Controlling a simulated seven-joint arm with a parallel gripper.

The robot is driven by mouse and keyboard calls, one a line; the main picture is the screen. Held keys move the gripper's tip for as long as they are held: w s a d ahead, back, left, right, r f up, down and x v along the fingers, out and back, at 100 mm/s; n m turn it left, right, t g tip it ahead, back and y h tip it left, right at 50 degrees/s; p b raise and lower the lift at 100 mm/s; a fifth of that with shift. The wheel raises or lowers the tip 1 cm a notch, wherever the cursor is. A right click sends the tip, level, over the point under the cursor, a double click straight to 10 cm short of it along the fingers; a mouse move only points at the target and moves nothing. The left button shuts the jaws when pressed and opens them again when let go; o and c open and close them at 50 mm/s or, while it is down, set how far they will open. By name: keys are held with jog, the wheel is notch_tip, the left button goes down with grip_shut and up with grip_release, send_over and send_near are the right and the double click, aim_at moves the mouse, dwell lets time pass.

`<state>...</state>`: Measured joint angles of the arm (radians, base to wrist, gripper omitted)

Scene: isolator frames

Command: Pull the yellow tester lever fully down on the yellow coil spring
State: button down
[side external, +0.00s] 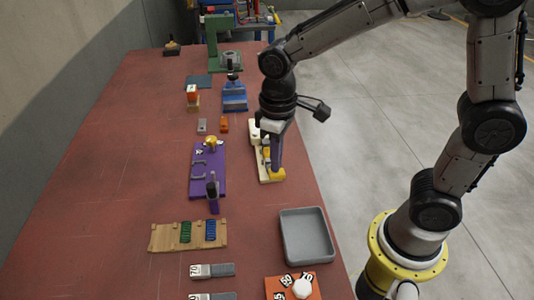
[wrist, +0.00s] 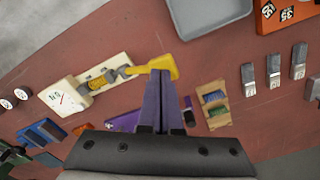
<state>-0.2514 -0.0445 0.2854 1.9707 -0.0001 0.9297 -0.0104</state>
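The cream tester (wrist: 75,92) lies on the red table, with a dial at one end; in the side view its base (side external: 264,160) is partly hidden by my gripper. A yellow coil spring (wrist: 97,80) sits in the tester. The yellow lever (wrist: 136,71) runs from beside the spring to a wide yellow end at my fingertips. In the side view the yellow end (side external: 277,177) shows just below my gripper (side external: 276,168). The purple fingers of my gripper (wrist: 160,73) are together, with their tips overlapping the lever's end in the picture. I cannot tell whether they touch it.
A purple fixture (side external: 207,178) stands left of the tester. A wooden rack (side external: 160,238) with a green and a blue spring lies nearer the camera. A grey tray (side external: 306,236) and an orange board (side external: 292,287) with numbered weights lie to the right. Bare table surrounds the tester's near end.

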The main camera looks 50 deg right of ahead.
jog(key=shift+s+f, duration=0.1)
jog(key=shift+f, duration=0.05)
jog(key=shift+s+a+f, duration=0.35)
jog(key=shift+a+f, duration=0.1)
jog(key=shift+f, duration=0.25)
